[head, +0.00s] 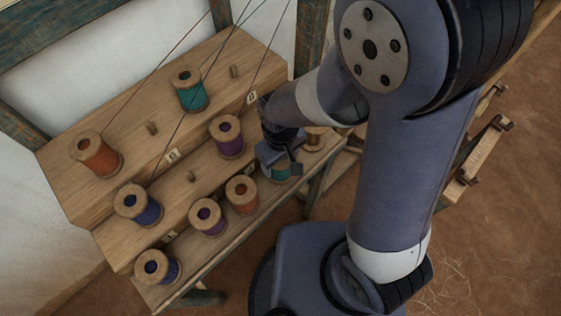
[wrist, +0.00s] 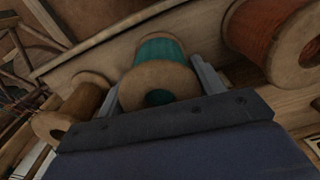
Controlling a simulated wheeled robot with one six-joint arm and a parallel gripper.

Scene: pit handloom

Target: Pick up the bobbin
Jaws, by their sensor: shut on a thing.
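A bobbin with teal thread (head: 281,172) is at the right part of the lowest step of the wooden rack, partly hidden by my gripper. In the wrist view the teal bobbin (wrist: 160,82) is between my two fingers, its wooden flange facing the camera. My gripper (head: 280,160) is shut on this bobbin, with one finger on each side of it. The bobbin is at or close to the step; I cannot tell whether its base touches the wood.
The stepped wooden rack (head: 75,190) holds several other bobbins. An orange-red bobbin (head: 241,194) stands close on the left, and a tan bobbin (head: 313,138) stands close on the right. Threads (head: 157,68) run up from bobbins on the upper steps. Bare floor (head: 500,230) lies to the right.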

